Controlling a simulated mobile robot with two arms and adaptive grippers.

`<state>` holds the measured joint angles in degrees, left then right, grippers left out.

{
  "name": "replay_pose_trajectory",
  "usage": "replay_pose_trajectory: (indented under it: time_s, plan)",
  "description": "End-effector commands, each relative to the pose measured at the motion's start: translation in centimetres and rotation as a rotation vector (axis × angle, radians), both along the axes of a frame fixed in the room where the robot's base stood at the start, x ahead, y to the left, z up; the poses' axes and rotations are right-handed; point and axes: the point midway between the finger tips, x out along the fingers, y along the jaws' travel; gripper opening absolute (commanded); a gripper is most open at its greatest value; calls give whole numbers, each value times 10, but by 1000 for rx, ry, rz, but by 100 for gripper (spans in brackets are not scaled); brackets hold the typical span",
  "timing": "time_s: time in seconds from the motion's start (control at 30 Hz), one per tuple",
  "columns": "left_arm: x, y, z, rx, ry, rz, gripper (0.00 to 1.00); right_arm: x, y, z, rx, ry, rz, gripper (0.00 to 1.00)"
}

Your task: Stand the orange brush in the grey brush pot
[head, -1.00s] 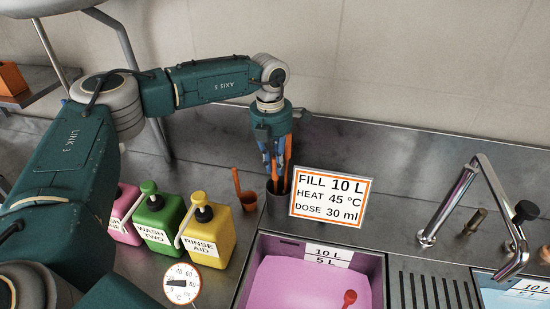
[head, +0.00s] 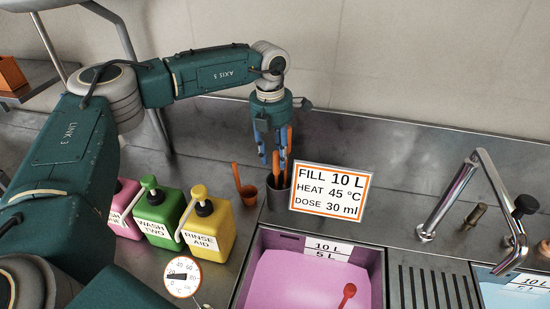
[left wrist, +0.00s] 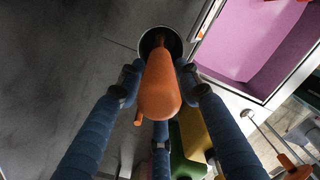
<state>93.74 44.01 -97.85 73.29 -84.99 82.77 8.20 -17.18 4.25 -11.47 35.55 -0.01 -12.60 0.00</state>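The orange brush stands in the grey brush pot (head: 278,199). Its handle (head: 276,166) points up, and its lower end is hidden inside the pot. A further orange length shows by the right finger; I cannot tell if it is the same handle. My left gripper (head: 271,158) is above the pot, pointing down, with its blue fingers spread around the handle. In the left wrist view the handle (left wrist: 160,88) lies between the fingers with gaps at both sides, and the pot's round rim (left wrist: 179,47) is beyond it. My right gripper is out of view.
An orange scoop (head: 247,192) stands left of the pot. A sign (head: 331,190) stands close on its right. Pink, green (head: 160,222) and yellow (head: 208,230) bottles stand at left, with a dial (head: 182,277) in front. A sink of pink liquid (head: 310,282) and a tap (head: 462,190) are nearer and right.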

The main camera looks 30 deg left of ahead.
Motion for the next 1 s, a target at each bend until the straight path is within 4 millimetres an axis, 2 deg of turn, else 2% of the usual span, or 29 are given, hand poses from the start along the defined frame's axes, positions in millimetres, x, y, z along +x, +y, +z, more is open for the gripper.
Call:
replay_pose_trajectory:
  time_s: [0.3, 0.5, 0.7, 1.0]
  plan:
    - [-1, 2, 66, -1, -5, 1, 35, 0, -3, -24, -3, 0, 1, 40]
    - [-3, 4, 97, 0, -3, 0, 35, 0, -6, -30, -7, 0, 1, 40]
    - [-4, 4, 107, 0, -1, -1, 35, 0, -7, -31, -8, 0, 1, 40]
    - [-4, 4, 108, 0, -1, -1, 35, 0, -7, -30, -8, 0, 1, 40]
